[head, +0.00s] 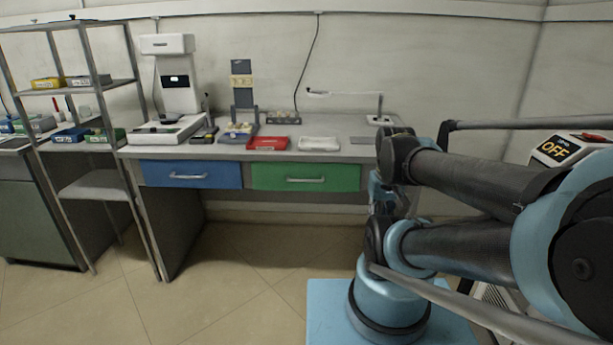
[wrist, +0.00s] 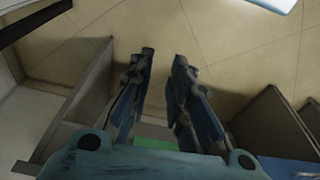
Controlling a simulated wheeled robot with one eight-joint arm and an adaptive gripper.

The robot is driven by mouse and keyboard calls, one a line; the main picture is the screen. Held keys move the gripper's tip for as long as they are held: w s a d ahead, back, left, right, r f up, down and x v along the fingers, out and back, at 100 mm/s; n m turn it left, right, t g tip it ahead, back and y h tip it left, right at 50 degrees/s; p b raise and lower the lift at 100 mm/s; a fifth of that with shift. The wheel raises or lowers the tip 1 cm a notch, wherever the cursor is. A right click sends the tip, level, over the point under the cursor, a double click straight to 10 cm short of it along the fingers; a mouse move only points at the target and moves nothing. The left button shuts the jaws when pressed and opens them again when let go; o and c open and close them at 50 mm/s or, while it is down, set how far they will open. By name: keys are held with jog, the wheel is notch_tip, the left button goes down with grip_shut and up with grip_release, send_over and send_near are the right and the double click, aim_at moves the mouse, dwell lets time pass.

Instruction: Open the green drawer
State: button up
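The green drawer (head: 340,178) is set under the right part of the desk top in the head view. It looks shut, with its front flush and a pale bar handle (head: 305,180) across it. In the wrist view, my gripper (wrist: 163,58) is open, with two dark fingers apart and nothing between the tips. A small green patch (wrist: 155,143) shows between the finger bases, probably part of the green drawer; its handle is hidden there. In the head view my arm reaches toward the right end of the desk, and the fingers cannot be made out clearly.
A blue drawer (head: 220,176) is left of the green one and looks shut. The desk top (head: 350,152) holds a red tray (head: 267,143), a white tray (head: 318,144) and instruments. A metal shelf (head: 100,190) stands at left. The floor (head: 240,270) before the drawers is clear.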

notch_tip(320, 180, up, 14)
jog(key=n, duration=1.8)
send_over(307, 180)
jog(key=s, duration=0.3)
jog(key=shift+m, duration=0.3)
jog(key=w+f, duration=0.1)
jog(key=f, duration=0.4)
jog(key=w+f, duration=0.1)
jog(key=f, duration=0.5)
jog(key=w+f, duration=0.1)
jog(key=f, duration=0.4)
jog(key=shift+a+f, duration=0.1)
jog(key=shift+f, duration=0.25)
grip_shut()
